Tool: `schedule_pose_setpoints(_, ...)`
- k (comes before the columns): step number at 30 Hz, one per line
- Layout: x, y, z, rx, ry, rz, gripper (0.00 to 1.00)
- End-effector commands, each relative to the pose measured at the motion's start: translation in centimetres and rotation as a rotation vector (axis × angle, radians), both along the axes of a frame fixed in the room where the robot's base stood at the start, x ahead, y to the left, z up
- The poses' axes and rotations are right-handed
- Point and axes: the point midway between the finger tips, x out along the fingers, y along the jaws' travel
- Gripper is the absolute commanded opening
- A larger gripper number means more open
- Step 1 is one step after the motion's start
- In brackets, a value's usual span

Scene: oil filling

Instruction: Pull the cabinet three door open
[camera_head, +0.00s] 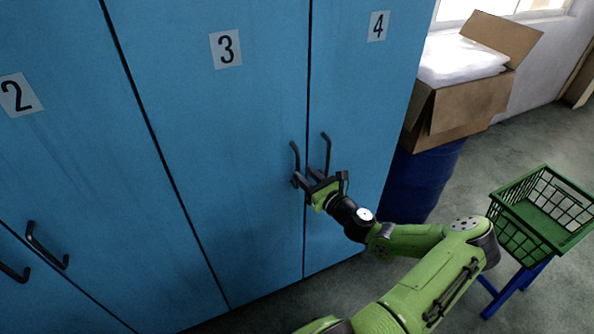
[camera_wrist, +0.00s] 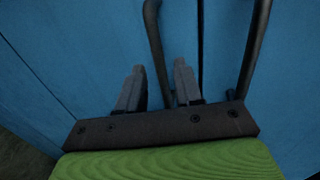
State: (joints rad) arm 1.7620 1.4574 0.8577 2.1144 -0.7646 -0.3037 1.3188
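Cabinet door three (camera_head: 215,150) is a tall blue door with a white "3" label (camera_head: 226,49). It looks closed and flush with the doors beside it. Its dark bar handle (camera_head: 295,157) stands upright near the door's right edge. In the wrist view the same handle (camera_wrist: 154,30) runs down between my two fingers. My gripper (camera_head: 306,178) is at the handle's lower part. In the wrist view my gripper (camera_wrist: 158,75) is open, with a visible gap between the fingers and the bar. The handle's lower end is partly hidden by the gripper.
Door four's handle (camera_head: 326,152) stands close to the right of my gripper. Door two (camera_head: 80,160) is on the left. A blue drum (camera_head: 423,180) with a cardboard box (camera_head: 468,105) and a green basket (camera_head: 541,215) on a blue stand are at right.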

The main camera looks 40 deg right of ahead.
Motion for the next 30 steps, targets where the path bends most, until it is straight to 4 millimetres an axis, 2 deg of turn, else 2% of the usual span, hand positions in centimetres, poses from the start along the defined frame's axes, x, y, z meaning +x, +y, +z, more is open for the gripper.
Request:
schedule_pose_setpoints(3, 2.4, -0.2, -0.1, -0.001, 0.0, 0.002, 0.35)
schedule_pose_setpoints(6, 3.7, -0.3, -0.1, -0.001, 0.001, 0.001, 0.35)
schedule_pose_setpoints(15, 4.2, -0.4, 0.0, 0.0, 0.001, 0.0, 0.35)
schedule_pose_setpoints(16, 4.2, -0.4, 0.0, 0.0, 0.001, 0.0, 0.33)
schedule_pose_setpoints(21, 4.2, -0.4, 0.0, 0.0, 0.001, 0.0, 0.07)
schedule_pose_setpoints(23, 4.2, -0.4, 0.0, 0.0, 0.001, 0.0, 0.0)
schedule_pose_setpoints(30, 4.2, -0.4, 0.0, 0.0, 0.001, 0.0, 0.0)
